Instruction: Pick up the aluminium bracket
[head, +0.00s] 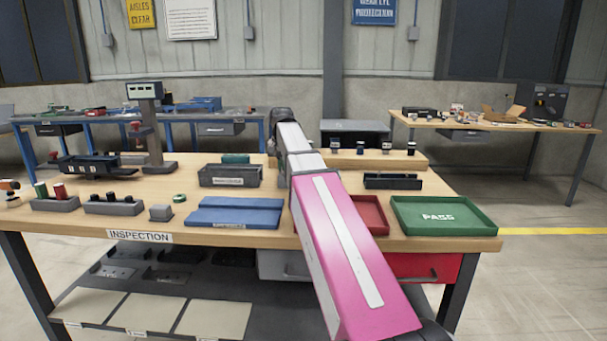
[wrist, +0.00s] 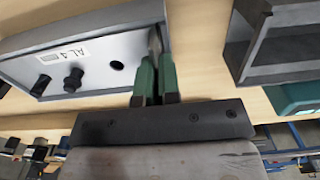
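I cannot make out an aluminium bracket for certain in either view. In the wrist view my gripper (wrist: 157,70) has its two green-padded fingers close together beside a grey box marked "AL 4" (wrist: 100,62). A thin grey sliver shows at the fingertips; I cannot tell whether it is part of a finger or a held piece. The box has dark knobs and a dark hole on its labelled face. In the head view my own arm hides the fingertips and the box.
A dark open bin (head: 230,176), also in the wrist view (wrist: 268,45), stands on the wooden bench (head: 340,240). A blue mat (head: 235,213), a red tray (head: 370,214) and a green PASS tray (head: 443,215) lie along the front. A board with several pieces (head: 372,158) is behind.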

